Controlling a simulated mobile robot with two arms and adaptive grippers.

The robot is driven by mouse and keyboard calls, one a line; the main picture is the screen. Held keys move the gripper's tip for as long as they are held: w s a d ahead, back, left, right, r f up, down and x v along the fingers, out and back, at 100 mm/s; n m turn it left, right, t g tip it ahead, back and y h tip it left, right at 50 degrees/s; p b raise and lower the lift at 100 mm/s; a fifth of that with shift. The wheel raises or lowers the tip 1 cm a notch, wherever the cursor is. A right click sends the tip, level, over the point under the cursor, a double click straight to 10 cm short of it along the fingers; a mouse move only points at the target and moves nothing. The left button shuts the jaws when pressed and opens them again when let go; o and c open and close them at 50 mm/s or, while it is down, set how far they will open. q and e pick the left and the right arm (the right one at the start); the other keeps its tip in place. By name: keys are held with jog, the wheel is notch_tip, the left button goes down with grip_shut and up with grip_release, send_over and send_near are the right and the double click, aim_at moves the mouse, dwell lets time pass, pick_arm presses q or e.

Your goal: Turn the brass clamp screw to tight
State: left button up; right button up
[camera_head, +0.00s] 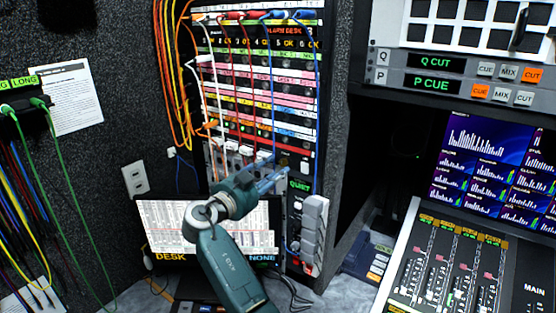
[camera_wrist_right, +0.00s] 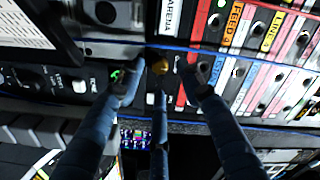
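The brass clamp screw (camera_wrist_right: 160,67) is a small, round, gold-coloured knob on the rack front, seen in the right wrist view just past my fingertips. My right gripper (camera_wrist_right: 158,82) has its blue fingers spread around the screw, with gaps showing between the fingertips and the brass. It holds nothing that I can see. In the head view my right gripper (camera_head: 276,170) reaches up to the lower part of the patch rack, and its fingers make the screw hard to pick out. I cannot tell how tight the screw is. My left gripper is not in view.
The patch rack (camera_head: 258,85) carries orange, white, red and blue cables close above the gripper. A grey handset (camera_head: 313,225) hangs to its right and a DESK monitor (camera_head: 165,225) stands below left. A mixing desk (camera_head: 440,265) fills the lower right.

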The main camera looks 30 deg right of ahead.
aim_at(283, 163)
jog(key=shift+p+x, duration=0.35)
jog(key=shift+x, duration=0.75)
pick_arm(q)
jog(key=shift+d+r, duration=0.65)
pick_arm(e)
jog(key=shift+w+d, duration=0.15)
jog(key=shift+d, duration=0.05)
